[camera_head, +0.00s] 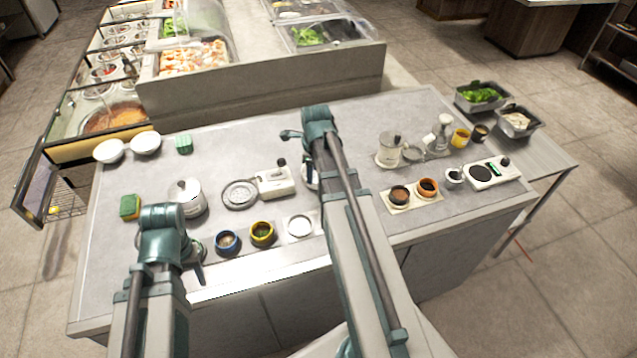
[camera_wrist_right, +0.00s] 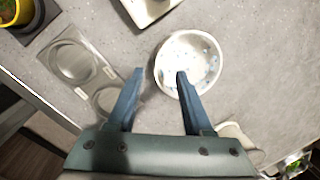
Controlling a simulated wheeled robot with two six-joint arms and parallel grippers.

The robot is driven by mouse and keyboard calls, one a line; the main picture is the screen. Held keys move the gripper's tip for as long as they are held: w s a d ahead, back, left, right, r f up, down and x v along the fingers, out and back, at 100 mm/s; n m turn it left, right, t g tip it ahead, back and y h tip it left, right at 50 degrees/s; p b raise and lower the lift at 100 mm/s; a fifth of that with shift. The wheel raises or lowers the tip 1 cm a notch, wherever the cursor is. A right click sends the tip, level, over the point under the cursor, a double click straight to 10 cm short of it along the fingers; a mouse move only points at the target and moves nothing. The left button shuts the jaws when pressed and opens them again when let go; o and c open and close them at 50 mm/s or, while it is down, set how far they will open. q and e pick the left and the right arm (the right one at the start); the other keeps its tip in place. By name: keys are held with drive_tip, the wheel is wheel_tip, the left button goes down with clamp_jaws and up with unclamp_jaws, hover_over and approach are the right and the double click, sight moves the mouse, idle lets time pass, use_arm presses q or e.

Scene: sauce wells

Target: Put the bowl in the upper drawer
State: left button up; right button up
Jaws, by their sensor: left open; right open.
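A white bowl with blue specks (camera_wrist_right: 205,45) stands on the counter in the right wrist view. In the head view a sliver of white, probably this bowl (camera_head: 311,184), shows beside my right arm, which hides the rest. My right gripper (camera_wrist_right: 160,73) is open and empty above it. I cannot tell which part is the upper drawer; the counter front (camera_head: 300,300) shows closed panels.
A tray with two empty rings (camera_wrist_right: 75,62) lies left of the bowl. Two white bowls (camera_head: 109,151) stand at the counter's back left. A white device (camera_head: 276,182), a lidded pot (camera_head: 187,198) and small sauce bowls (camera_head: 262,234) stand nearby. A wire basket (camera_head: 68,204) is beyond the left edge.

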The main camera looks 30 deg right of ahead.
use_arm(q)
drive_tip(key=shift+f+b, duration=2.6)
drive_tip(key=shift+f, duration=0.1)
use_arm(e)
drive_tip(key=shift+w+d+f, duration=0.1)
drive_tip(key=shift+f, duration=1.3)
drive_tip(key=shift+w+f, duration=0.1)
drive_tip(key=shift+f, duration=1.25)
use_arm(q)
drive_tip(key=shift+r, duration=0.1)
use_arm(e)
drive_tip(key=shift+r, duration=0.1)
drive_tip(key=shift+c, duration=0.2)
clamp_jaws()
